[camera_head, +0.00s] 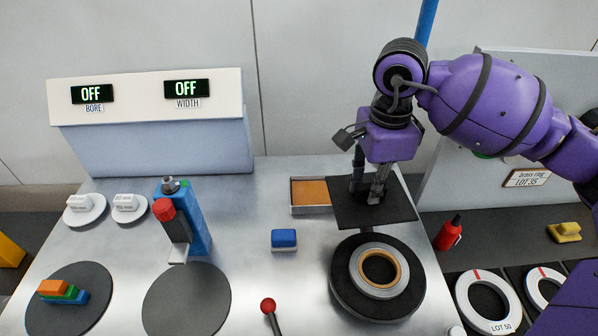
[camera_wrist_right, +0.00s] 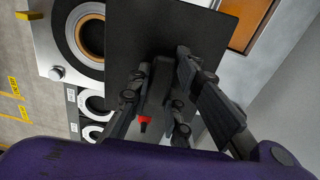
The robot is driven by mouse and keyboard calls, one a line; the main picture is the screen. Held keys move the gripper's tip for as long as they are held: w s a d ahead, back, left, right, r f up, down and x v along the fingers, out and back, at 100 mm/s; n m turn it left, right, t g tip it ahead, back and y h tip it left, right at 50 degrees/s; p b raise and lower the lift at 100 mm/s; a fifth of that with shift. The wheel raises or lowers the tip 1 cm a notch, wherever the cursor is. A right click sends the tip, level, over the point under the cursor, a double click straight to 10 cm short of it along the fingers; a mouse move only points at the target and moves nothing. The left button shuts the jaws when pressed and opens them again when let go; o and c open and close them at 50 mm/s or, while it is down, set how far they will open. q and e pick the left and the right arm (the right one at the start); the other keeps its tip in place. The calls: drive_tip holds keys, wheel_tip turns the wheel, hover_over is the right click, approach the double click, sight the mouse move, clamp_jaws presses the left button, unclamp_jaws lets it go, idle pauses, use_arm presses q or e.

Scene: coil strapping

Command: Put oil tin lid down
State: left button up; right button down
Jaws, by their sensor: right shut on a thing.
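The oil tin lid (camera_head: 347,213) is a flat dark square plate with an upright grip on top. My right gripper (camera_head: 369,190) is shut on that grip and holds the lid roughly level. The oil tin (camera_head: 311,208) is a shallow open metal box with an orange-brown inside, just left of the lid. It partly shows in the right wrist view (camera_wrist_right: 243,36). My left gripper is out of view.
A ring coil (camera_head: 358,280) lies on the black pad (camera_head: 343,302) in front of the lid. A blue block (camera_head: 284,239) and a red-knobbed lever (camera_head: 268,306) are to the left. A red bottle (camera_head: 449,234) stands at right. Bare metal surrounds the blue block.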

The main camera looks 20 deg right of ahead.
drive_tip(key=s+d+m, duration=0.3)
drive_tip(key=d+m, duration=0.7)
drive_tip(key=m, duration=0.9)
drive_tip(key=w+d+f, duration=0.1)
drive_tip(key=w+f, duration=0.2)
drive_tip(key=w, duration=0.1)
drive_tip(key=w+d+f, duration=0.1)
drive_tip(key=w+f, duration=0.2)
drive_tip(key=w, duration=0.2)
drive_tip(key=w+d+f, duration=0.1)
drive_tip(key=w+f, duration=0.1)
drive_tip(key=w, duration=0.2)
drive_tip(key=shift+w+f, duration=0.15)
drive_tip(key=shift+f, duration=0.25)
drive_tip(key=shift+w+d+f, duration=0.1)
drive_tip(key=shift+w+f, duration=0.2)
drive_tip(key=shift+f, duration=0.1)
drive_tip(key=shift+w+f, duration=0.1)
drive_tip(key=shift+f, duration=1.55)
drive_tip(key=shift+f, duration=0.1)
